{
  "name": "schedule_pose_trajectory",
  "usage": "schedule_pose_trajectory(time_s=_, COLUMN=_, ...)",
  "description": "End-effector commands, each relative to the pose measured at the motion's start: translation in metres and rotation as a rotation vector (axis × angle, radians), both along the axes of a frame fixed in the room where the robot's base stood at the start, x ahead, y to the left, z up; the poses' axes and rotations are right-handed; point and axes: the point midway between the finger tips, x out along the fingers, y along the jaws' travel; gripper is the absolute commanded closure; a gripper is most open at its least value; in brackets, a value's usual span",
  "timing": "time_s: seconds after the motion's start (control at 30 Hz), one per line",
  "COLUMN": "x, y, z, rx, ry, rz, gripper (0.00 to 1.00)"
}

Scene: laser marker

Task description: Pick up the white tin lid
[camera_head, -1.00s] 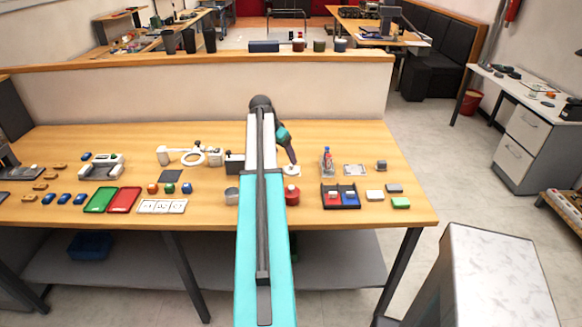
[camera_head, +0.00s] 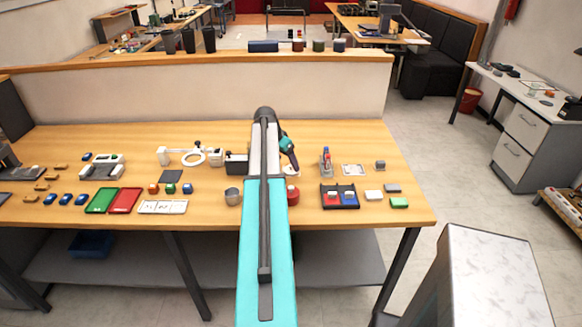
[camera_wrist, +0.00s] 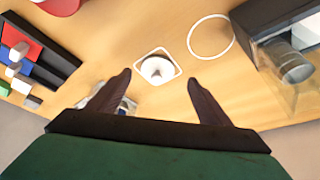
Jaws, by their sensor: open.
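The white tin lid (camera_wrist: 157,68) is a small round white piece with a raised knob. It lies inside a white square outline on the wooden table. In the head view the lid (camera_head: 291,170) is partly covered by my gripper (camera_head: 292,171), which is low over it. In the wrist view my gripper (camera_wrist: 160,78) has its two dark fingers spread apart with nothing between them. The lid shows just beyond the fingertips, roughly centred between them. I cannot tell the exact height of the fingertips above it.
A red tin (camera_head: 293,195) stands just in front, and a grey tin (camera_head: 232,196) is left of my arm. A dark tray (camera_head: 340,204) with red and blue pieces is to the right. A white ring (camera_wrist: 211,37) and a clear box (camera_wrist: 275,80) are beside the lid.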

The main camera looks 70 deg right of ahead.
Motion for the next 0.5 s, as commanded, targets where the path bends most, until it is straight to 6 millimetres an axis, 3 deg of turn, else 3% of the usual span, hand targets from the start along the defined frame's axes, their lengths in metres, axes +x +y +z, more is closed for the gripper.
schedule_pose_trajectory(time_s=0.3, x=-0.006, y=-0.009, z=-0.025, rx=0.001, ry=0.0, rz=0.0, gripper=0.28)
schedule_pose_trajectory(time_s=0.5, x=-0.006, y=-0.011, z=-0.031, rx=0.0, ry=0.0, rz=0.0, gripper=0.28)
